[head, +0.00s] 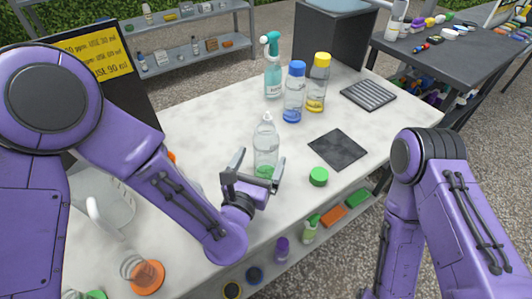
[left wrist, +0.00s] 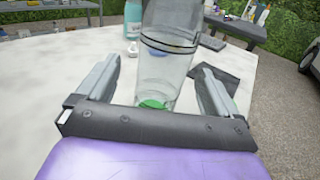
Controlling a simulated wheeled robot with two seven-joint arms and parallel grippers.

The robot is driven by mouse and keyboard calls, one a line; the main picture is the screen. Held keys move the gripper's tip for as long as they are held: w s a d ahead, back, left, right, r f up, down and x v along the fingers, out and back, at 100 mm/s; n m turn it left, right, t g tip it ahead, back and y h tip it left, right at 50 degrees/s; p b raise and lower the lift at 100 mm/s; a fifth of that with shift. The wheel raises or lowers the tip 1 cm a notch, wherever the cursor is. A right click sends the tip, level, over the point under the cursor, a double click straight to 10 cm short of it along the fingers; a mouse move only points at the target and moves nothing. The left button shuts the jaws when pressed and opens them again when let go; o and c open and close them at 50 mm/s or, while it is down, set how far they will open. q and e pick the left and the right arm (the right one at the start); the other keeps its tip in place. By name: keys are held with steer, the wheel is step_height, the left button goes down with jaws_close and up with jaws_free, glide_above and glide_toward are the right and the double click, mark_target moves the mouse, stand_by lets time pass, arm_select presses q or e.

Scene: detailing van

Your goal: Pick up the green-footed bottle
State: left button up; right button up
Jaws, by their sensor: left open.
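The green-footed bottle (head: 265,143) is clear, with green at its bottom, and stands upright on the white table. My left gripper (head: 254,169) is open in front of it. In the left wrist view the bottle (left wrist: 165,60) stands between the two open fingers of my left gripper (left wrist: 160,88), with room on both sides. Its top is cut off there. In the head view a finger and the gripper body partly hide the bottle's lower part. My right arm shows at the right of the head view, but its gripper is not visible.
A blue-capped bottle (head: 293,95), a yellow-capped bottle (head: 317,85) and a teal spray bottle (head: 272,70) stand behind. A dark square mat (head: 338,149) and a green cap (head: 318,177) lie to the right. A clear jug (head: 108,205) stands at left.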

arm_select(q)
steer(key=x, duration=0.4)
steer(key=shift+s+d+p, duration=0.15)
steer(key=shift+d+p, duration=0.05)
steer(key=shift+p, duration=0.1)
steer(key=c, duration=1.3)
